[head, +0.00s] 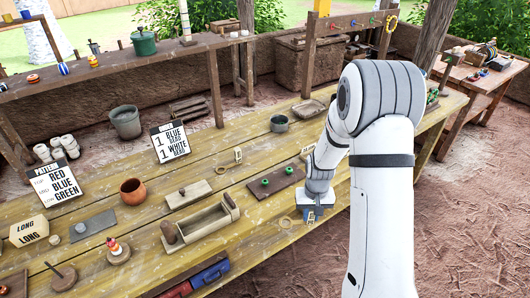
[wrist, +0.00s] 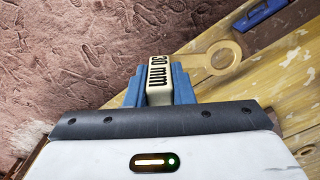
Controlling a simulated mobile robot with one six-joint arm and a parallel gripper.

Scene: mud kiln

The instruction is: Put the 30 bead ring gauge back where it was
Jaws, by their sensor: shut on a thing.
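My gripper (head: 318,214) has blue fingers and hangs near the table's front edge. In the wrist view the gripper (wrist: 158,86) is shut on the 30 bead ring gauge (wrist: 158,72), whose pale block reads "30 mm".
Red and blue boxes (head: 210,274) sit at the front edge. Dirt floor (head: 420,225) lies beyond it.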

